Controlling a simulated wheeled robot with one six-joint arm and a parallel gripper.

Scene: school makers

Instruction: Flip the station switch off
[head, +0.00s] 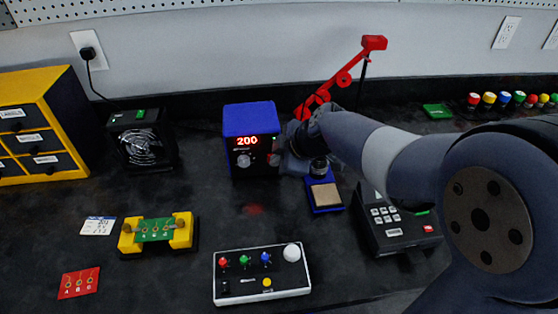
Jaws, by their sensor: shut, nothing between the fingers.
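The blue station (250,118) stands at the back middle of the bench. Its black front has a lit red display reading 200 and a round grey knob (243,160). My gripper (283,160) is shut and empty at the right edge of the station's front. The gripper and wrist cover that edge, so I cannot make out the switch or tell whether the fingers touch it.
A blue sponge tray (327,197) and a red jointed arm (345,75) stand close to my gripper. A black keypad box (395,225), a white button panel (262,290), a yellow board holder (182,233) and a fan box (140,145) stand around the station.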

